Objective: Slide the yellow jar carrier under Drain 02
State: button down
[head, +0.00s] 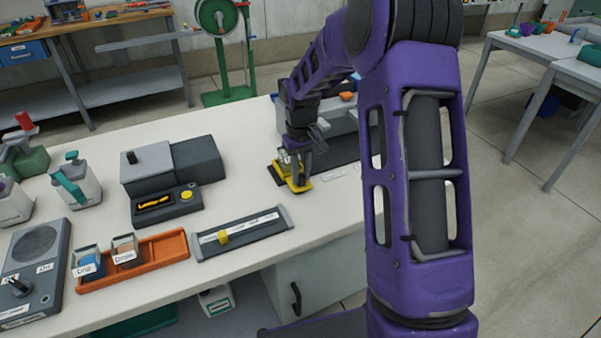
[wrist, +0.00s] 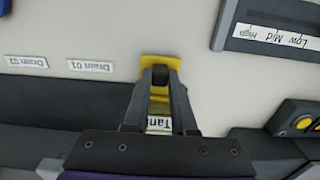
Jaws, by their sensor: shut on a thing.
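The yellow jar carrier (head: 303,187) stands on the pale bench top at the front of a grey unit in the head view. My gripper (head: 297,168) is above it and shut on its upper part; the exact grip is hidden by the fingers. In the wrist view a yellow end of the carrier (wrist: 160,61) shows beyond my fingers (wrist: 161,80). A glassy shape, perhaps the jar, shows beside the fingers in the head view. The Drain 02 label (wrist: 27,61) lies left of the Drain 01 label (wrist: 91,66) in the wrist view; the carrier is right of both.
A partly hidden label starting "Tan" (wrist: 159,123) is by the carrier. A slider panel marked Low, Mid, High (wrist: 275,38) lies nearby. An orange tray (head: 170,247) and a grey box (head: 170,163) stand left in the head view. Bench beside the drain labels is clear.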

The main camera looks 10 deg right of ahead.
jog(key=w+d+p, duration=0.1)
jog(key=d, duration=0.6)
jog(key=w+d+p, duration=0.2)
jog(key=d, duration=0.5)
jog(key=w+d+p, duration=0.1)
jog(key=d, duration=0.6)
jog(key=shift+w+d, duration=0.2)
jog(key=shift+d, duration=0.1)
jog(key=c, duration=0.7)
grip_release()
jog(key=shift+r, duration=0.1)
notch_tip(320, 180, up, 17)
jog(key=shift+r+p, duration=0.15)
jog(key=shift+p, duration=0.9)
jog(key=shift+a, duration=0.1)
